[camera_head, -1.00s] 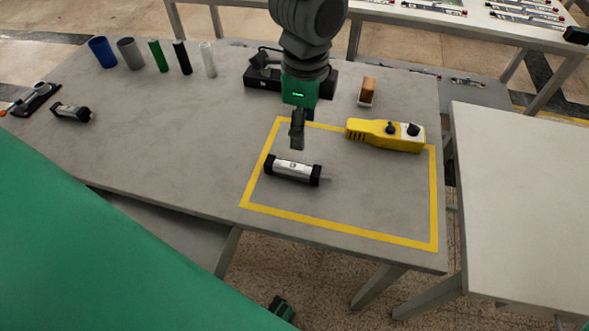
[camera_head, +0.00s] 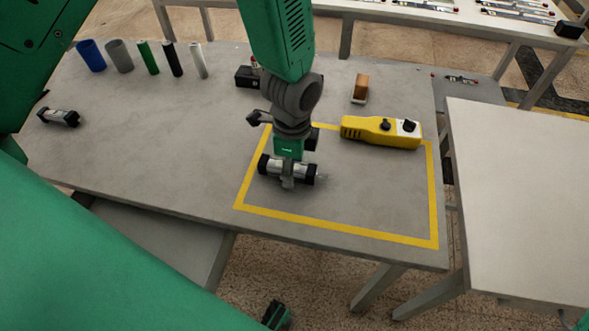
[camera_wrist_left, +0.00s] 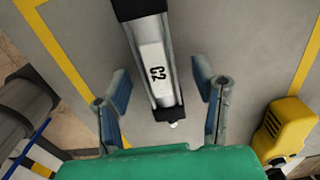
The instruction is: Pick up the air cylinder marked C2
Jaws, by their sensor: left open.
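The air cylinder marked C2 (camera_head: 304,173) is silver with black end caps and lies inside the yellow outline on the table. Its C2 label reads clearly in the left wrist view (camera_wrist_left: 153,62). My left gripper (camera_head: 288,182) is over the middle of the cylinder and hides part of it. In the left wrist view my left gripper (camera_wrist_left: 161,82) is open, with one finger on each side of the cylinder's lower part and a gap on both sides. My right gripper does not show.
A yellow device with black knobs (camera_head: 380,131) lies at the outline's back right. A similar cylinder (camera_head: 58,117) lies at the far left. Several upright tubes, among them a blue one (camera_head: 91,55), stand at the back left. The outline's front right is clear.

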